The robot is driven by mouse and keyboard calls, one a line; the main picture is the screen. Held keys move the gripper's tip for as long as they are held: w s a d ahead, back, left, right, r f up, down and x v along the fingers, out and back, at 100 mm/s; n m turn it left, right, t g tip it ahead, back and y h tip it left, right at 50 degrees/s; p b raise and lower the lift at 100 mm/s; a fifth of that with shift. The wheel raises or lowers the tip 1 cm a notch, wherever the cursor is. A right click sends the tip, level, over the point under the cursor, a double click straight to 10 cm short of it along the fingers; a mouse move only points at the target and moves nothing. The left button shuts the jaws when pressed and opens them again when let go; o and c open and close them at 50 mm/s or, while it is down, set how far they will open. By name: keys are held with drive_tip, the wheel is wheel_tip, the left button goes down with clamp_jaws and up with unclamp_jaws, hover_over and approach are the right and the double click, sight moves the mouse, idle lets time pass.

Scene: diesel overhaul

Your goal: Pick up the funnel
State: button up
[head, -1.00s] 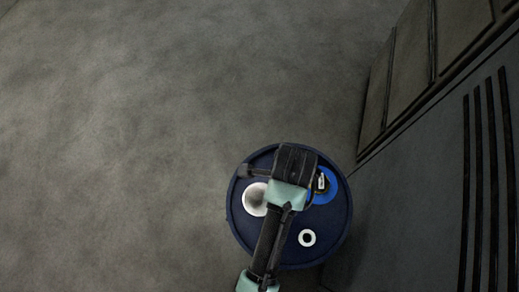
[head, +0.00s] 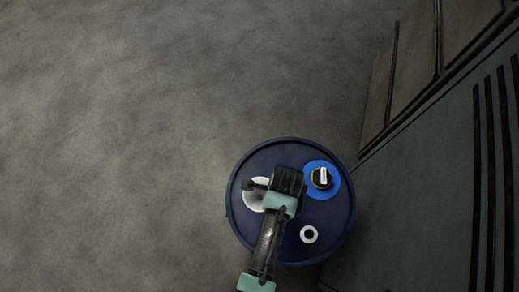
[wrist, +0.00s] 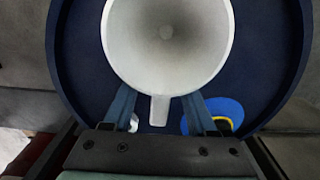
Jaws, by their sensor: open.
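The funnel (head: 252,199) is a pale, wide-mouthed cone on the left part of a dark blue round drum top (head: 270,153). My gripper (head: 257,184) reaches over it from the right and hides part of it. In the wrist view the funnel (wrist: 166,32) fills the upper middle, mouth toward the camera, with a short tab (wrist: 160,110) pointing toward my gripper (wrist: 160,98). The two blue-grey fingers are apart, one on each side of the tab. I see no clear contact between fingers and tab.
A blue disc (head: 331,187) carrying a black, yellow and white object (head: 320,178) lies on the drum's right side. A white ring (head: 309,234) lies near the front. A dark slatted cabinet (head: 440,190) stands close at the right. The floor at left is clear.

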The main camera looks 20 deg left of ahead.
drive_tip(key=shift+f, duration=0.35)
clamp_jaws()
idle(1.2)
